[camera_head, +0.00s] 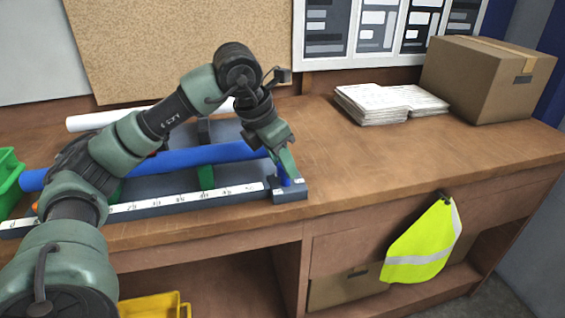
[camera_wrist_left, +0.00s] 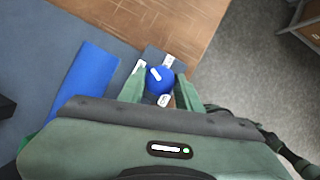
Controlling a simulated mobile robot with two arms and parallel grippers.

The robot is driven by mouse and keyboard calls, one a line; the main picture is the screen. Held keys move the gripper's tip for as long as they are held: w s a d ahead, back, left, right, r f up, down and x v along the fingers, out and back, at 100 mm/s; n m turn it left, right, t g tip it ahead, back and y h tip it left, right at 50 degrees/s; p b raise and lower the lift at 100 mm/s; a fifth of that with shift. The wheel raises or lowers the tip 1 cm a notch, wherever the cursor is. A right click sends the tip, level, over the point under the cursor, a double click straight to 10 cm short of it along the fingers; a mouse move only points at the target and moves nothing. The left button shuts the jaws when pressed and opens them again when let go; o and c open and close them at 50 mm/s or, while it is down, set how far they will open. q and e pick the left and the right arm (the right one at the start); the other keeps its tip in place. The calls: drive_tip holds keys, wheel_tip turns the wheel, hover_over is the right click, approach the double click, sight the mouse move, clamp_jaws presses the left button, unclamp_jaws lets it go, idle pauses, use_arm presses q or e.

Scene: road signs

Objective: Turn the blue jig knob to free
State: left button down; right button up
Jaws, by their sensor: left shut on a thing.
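The blue jig knob (camera_wrist_left: 158,80) sits on the grey end block of the jig, with a white mark on its top and small white labels beside it; their text is too small to read. In the head view the knob (camera_head: 284,179) shows as a small blue part below the fingers. My left gripper (camera_head: 280,163) reaches down over the jig's right end. In the wrist view its green fingers (camera_wrist_left: 159,88) stand on both sides of the knob, shut on it. The blue tube (camera_head: 190,158) lies along the jig (camera_head: 225,195). My right gripper is not in view.
A white scale strip runs along the jig's front edge. A green bin (camera_head: 8,182) stands at the left. Papers (camera_head: 390,102) and a cardboard box (camera_head: 487,78) stand at the back right. A yellow vest (camera_head: 425,243) hangs at the front. The bench right of the jig is clear.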

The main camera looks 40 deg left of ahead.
use_arm(q)
drive_tip(key=n+y, duration=0.1)
drive_tip(key=n, duration=0.3)
drive_tip(key=shift+d+r+n+y, duration=0.1)
drive_tip(key=shift+d+n+y, duration=0.05)
drive_tip(key=shift+n+y, duration=0.25)
drive_tip(key=shift+n, duration=0.3)
drive_tip(key=c, duration=1)
unclamp_jaws()
drive_tip(key=v, duration=0.7)
drive_tip(key=shift+s+r, duration=0.25)
drive_tip(key=shift+r, duration=0.1)
drive_tip(key=shift+f, duration=0.1)
